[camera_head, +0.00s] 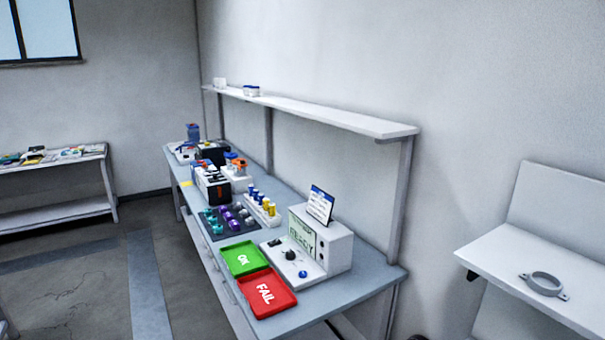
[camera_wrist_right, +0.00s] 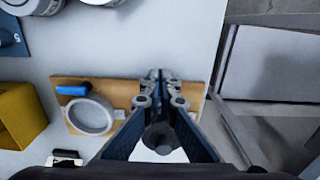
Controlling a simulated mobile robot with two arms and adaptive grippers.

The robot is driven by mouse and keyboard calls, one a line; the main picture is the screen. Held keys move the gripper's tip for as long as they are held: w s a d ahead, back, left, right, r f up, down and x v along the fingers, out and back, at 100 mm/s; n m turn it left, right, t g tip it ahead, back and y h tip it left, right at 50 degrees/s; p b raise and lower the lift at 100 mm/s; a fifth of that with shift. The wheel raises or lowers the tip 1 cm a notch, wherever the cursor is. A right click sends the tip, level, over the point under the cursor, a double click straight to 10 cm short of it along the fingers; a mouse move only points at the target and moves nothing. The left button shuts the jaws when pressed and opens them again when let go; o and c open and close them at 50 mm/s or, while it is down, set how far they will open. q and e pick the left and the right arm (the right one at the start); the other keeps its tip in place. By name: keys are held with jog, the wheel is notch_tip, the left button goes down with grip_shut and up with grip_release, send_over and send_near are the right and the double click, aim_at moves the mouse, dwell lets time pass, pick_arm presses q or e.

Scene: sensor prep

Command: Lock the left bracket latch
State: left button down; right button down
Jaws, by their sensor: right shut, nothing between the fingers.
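In the right wrist view a grey ring bracket (camera_wrist_right: 90,115) sits on a tan board (camera_wrist_right: 122,92). A blue bar-shaped piece, perhaps the latch (camera_wrist_right: 73,90), lies at the ring's upper left; I cannot tell whether it is locked. My right gripper (camera_wrist_right: 160,92) is shut and empty, over the right part of the board, to the right of the ring. Its fingers hide part of the board. In the head view a grey ring bracket with side tabs (camera_head: 545,284) rests on a white ledge at the right. Neither gripper shows in the head view.
A yellow box (camera_wrist_right: 20,115) stands left of the board. The head view shows a workbench (camera_head: 352,296) with a green OK tray (camera_head: 236,268), a red FAIL tray (camera_head: 283,301), a white tester (camera_head: 338,252) and coloured parts. A shelf (camera_head: 340,121) runs above it.

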jog(key=shift+w+a+p, duration=0.35)
jog(key=shift+w, duration=0.2)
dwell(0.4)
jog(key=shift+w+f, duration=0.1)
jog(key=shift+w, duration=0.4)
dwell(0.4)
jog(key=shift+s+r+p, duration=0.1)
jog(key=shift+r+p, duration=1.1)
jog(key=shift+p, duration=0.35)
jog(key=shift+r+p, duration=0.9)
jog(key=shift+r, duration=0.05)
jog(key=shift+s+d+r, duration=0.1)
jog(key=shift+s+r, duration=0.05)
jog(key=shift+r, duration=0.75)
